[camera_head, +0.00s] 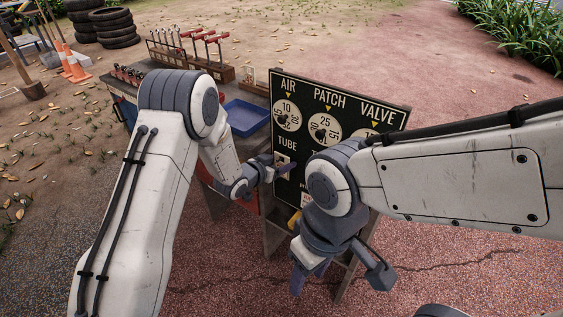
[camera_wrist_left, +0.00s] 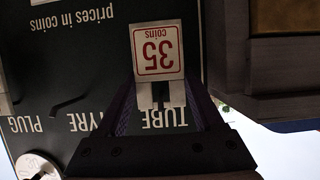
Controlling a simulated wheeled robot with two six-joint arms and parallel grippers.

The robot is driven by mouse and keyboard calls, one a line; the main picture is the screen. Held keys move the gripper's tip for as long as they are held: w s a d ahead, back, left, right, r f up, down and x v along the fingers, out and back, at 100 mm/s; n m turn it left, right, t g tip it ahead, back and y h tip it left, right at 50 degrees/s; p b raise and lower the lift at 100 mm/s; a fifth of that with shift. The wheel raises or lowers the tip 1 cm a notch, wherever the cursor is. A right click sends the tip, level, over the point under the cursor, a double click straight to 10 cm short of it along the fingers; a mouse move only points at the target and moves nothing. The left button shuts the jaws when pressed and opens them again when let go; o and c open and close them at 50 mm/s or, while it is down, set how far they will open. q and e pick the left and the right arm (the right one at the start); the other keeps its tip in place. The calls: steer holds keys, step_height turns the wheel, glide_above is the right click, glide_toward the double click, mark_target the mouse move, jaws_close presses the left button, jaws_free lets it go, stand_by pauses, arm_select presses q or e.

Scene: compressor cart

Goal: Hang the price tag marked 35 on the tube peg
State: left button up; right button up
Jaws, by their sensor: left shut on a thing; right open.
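The price tag (camera_wrist_left: 158,50), white with a red 35 and "coins", appears upside down in the left wrist view. My left gripper (camera_wrist_left: 160,95) is shut on its lower-pictured end, and the tag is in front of the black price board (camera_head: 290,92). The TUBE label (camera_wrist_left: 165,117) shows between the fingers. The tube peg is not visible; the tag and gripper cover that area. I cannot tell whether the tag touches the peg. In the head view my left gripper (camera_head: 281,165) is at the board just below TUBE. My right gripper (camera_head: 340,273) is open and empty, lower, in front of the board.
A cart with a blue tray (camera_head: 246,117) and a tool rack (camera_head: 205,47) stands behind. My right arm hides the board's right part. Traffic cones (camera_head: 75,64) and tyres (camera_head: 113,25) are far left.

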arm_select(q)
steer(key=o, duration=1.3)
steer(key=shift+s+a, duration=0.1)
steer(key=p+v, duration=0.1)
steer(key=v, duration=0.9)
steer(key=s+r+g+y, duration=0.2)
steer(key=s+r+g, duration=0.1)
steer(key=s, duration=0.8)
steer(key=s+r+g+y, duration=0.2)
steer(key=s+r+g, duration=0.2)
steer(key=s, duration=0.7)
steer(key=s+r+g+y, duration=0.3)
steer(key=s, duration=0.8)
steer(key=shift+g, duration=0.4)
steer(key=r+p, duration=2.2)
steer(key=shift+s, duration=0.3)
